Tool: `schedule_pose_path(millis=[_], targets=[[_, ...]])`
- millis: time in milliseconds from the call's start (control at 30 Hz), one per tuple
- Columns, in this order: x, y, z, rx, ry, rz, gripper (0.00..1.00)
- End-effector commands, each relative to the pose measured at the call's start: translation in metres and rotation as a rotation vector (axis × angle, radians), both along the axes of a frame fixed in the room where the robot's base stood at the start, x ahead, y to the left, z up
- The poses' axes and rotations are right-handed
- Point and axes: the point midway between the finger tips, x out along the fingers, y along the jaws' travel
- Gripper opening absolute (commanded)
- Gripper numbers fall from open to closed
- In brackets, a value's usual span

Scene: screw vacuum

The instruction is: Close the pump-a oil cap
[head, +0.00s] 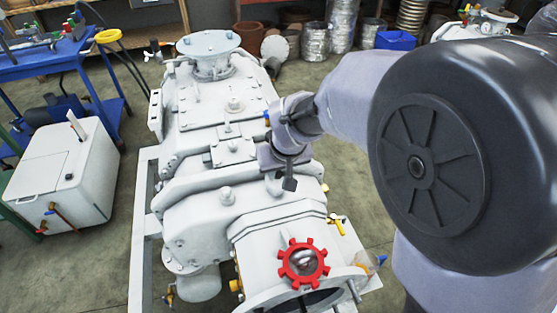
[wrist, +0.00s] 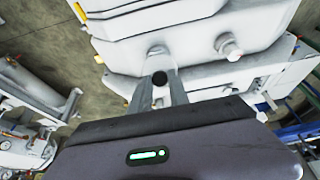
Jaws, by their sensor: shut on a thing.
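The pump (head: 235,150) is a large pale grey machine in the middle of the head view. My gripper (head: 288,178) is over its right side, pointing down. In the wrist view my gripper (wrist: 162,90) has its two fingers shut on a small dark round piece (wrist: 160,78), which looks like the oil cap. A pale round boss (wrist: 157,54) on the pump shows just beyond the dark piece. I cannot tell whether the two touch. The dark piece also shows below my gripper in the head view (head: 289,184).
A red handwheel (head: 303,262) and a yellow valve handle (head: 336,226) are at the pump's near end. Another pale boss (wrist: 229,47) stands beside the first. A white box unit (head: 70,170) and a blue cart (head: 45,55) stand left. Bare floor lies between them and the pump.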

Motion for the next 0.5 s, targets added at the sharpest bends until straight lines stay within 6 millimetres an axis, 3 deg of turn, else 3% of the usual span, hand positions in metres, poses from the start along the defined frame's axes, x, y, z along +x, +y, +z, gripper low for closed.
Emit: schedule_pose_path(millis=[267,500], targets=[[0.005,0.001,0.006,-0.023,0.079,0.000,0.00],[0.016,0.005,0.008,-0.072,0.249,0.000,0.00]])
